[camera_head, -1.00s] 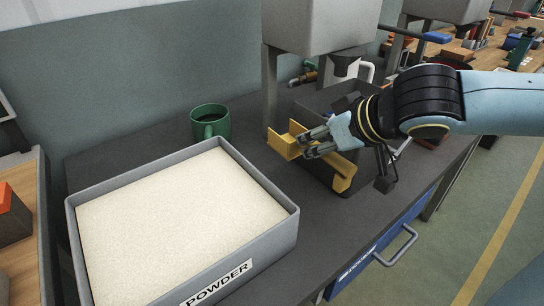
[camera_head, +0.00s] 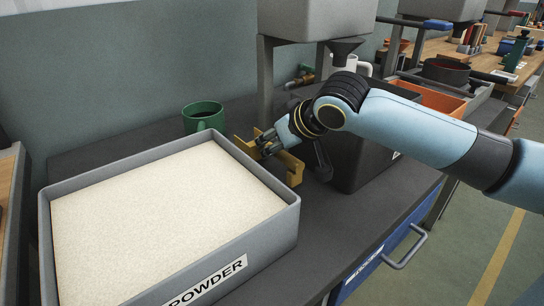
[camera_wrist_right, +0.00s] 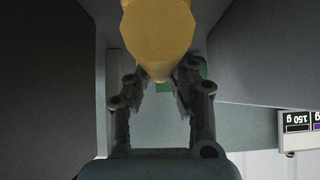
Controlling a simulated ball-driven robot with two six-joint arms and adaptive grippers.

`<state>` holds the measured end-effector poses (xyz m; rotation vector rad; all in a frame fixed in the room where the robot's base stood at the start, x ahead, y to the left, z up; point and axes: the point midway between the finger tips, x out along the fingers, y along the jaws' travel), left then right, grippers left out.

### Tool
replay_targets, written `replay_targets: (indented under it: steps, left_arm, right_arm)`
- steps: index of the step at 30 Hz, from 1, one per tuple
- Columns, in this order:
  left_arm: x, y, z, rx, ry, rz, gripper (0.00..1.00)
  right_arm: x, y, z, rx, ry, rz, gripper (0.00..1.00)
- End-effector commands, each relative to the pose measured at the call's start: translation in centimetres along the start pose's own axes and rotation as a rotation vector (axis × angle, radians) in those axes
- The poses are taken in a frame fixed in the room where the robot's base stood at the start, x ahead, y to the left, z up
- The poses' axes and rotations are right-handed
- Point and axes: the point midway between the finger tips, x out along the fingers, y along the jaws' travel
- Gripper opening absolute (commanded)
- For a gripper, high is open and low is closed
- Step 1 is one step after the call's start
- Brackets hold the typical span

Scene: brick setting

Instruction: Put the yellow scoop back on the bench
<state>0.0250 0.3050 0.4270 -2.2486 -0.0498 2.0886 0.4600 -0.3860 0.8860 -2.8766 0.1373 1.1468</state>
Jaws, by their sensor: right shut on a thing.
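The yellow scoop (camera_head: 291,168) is at the right rim of the powder tray, over the dark bench (camera_head: 330,213). My right gripper (camera_head: 267,145) is shut on it; the arm comes in from the right. In the right wrist view the yellow scoop (camera_wrist_right: 160,35) shows at the top, between the two fingers of the right gripper (camera_wrist_right: 162,88). The tray's rim hides part of the scoop's lower side, and I cannot tell whether the scoop touches the bench. My left gripper is not in view.
The grey tray of white powder (camera_head: 262,244) fills the left front of the bench. A green mug (camera_head: 203,115) stands behind it. A black box (camera_head: 365,150) and a grey hopper stand (camera_head: 266,80) are to the right. The bench in front of the box is clear.

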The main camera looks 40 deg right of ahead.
Motion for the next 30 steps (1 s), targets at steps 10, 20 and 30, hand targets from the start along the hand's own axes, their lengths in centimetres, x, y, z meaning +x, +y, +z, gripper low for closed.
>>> replay_targets:
  steps: [10,20,30]
  left_arm:
    - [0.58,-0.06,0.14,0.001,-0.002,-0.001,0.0]
    - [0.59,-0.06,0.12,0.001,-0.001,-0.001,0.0]
    - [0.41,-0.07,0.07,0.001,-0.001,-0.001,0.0]
  right_arm:
    - [1.57,0.0,1.76,0.0,0.0,0.001,0.0]
    - [1.7,0.02,1.92,0.0,-0.001,0.001,0.43]
    - [1.14,0.06,1.74,-0.001,-0.001,0.002,0.43]
